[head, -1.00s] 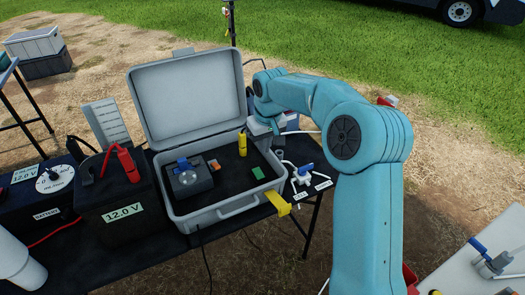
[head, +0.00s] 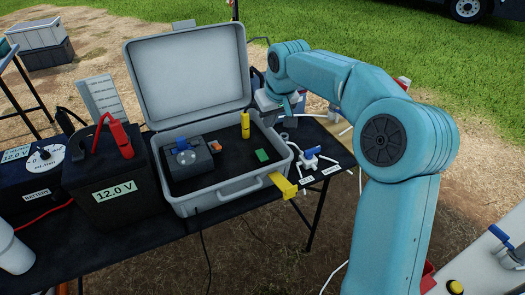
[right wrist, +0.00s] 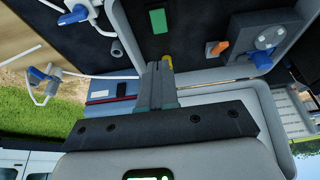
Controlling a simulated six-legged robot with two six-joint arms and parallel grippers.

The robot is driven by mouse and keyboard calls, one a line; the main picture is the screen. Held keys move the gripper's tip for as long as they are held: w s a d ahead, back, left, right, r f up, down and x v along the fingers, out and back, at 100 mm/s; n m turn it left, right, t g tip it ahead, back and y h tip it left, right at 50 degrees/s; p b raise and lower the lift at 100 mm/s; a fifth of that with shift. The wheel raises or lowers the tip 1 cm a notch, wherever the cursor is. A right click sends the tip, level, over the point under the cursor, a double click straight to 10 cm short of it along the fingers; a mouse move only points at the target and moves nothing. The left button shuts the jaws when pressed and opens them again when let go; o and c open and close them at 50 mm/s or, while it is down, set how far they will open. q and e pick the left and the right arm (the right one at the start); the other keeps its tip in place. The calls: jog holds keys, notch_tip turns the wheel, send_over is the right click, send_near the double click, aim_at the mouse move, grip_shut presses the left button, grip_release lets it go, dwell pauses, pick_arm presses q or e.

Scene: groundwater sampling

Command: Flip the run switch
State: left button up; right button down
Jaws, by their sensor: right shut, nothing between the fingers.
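The open grey case (head: 228,196) stands on the black table. In it are a dark box with a blue knob (head: 182,144), a small orange switch-like part (head: 216,146), a green piece (head: 262,155) and an upright yellow cylinder (head: 245,125). I cannot tell for sure which part is the run switch. My right gripper (head: 268,101) is beside the case's back right corner, its fingertips hard to see there. In the right wrist view its fingers (right wrist: 161,68) are shut and empty, apart from the orange part (right wrist: 217,47). My left gripper is out of view.
The raised lid (head: 190,75) stands left of my right gripper. A blue-handled valve (head: 309,160) lies right of the case, by a yellow block (head: 283,186). A 12 V battery (head: 110,185) with a red clamp stands to the left.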

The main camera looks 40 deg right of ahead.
aim_at(261, 151)
jog(key=x, duration=0.4)
jog(key=b+x, duration=0.1)
jog(key=x, duration=0.9)
jog(key=shift+s+f, duration=0.1)
jog(key=shift+s, duration=0.25)
